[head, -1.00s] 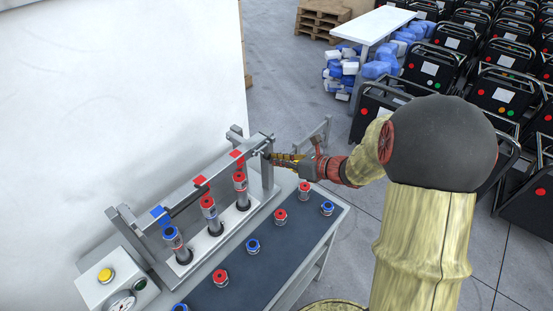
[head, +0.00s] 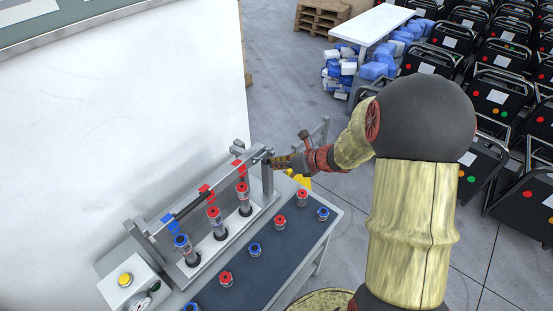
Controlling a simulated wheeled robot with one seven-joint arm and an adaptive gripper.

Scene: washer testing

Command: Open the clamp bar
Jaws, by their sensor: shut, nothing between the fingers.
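The grey clamp bar (head: 154,236) runs along the top of the test stand, between the left end and the right post (head: 267,180). Its broad face shows, with blue and red tabs along it above a row of three capped cylinders (head: 213,212). The bar looks tipped up and back, with the caps clear of it. My gripper (head: 272,162) is shut and empty at the right end of the bar, beside the post top. Its fingertips overlap the bar's end there; I cannot tell whether they touch.
A dark mat (head: 265,268) in front of the stand holds several red and blue capped pieces. A control box (head: 125,283) with a yellow button and gauge is at left. A white wall panel (head: 100,130) rises behind. Black machines (head: 430,62) fill the right background.

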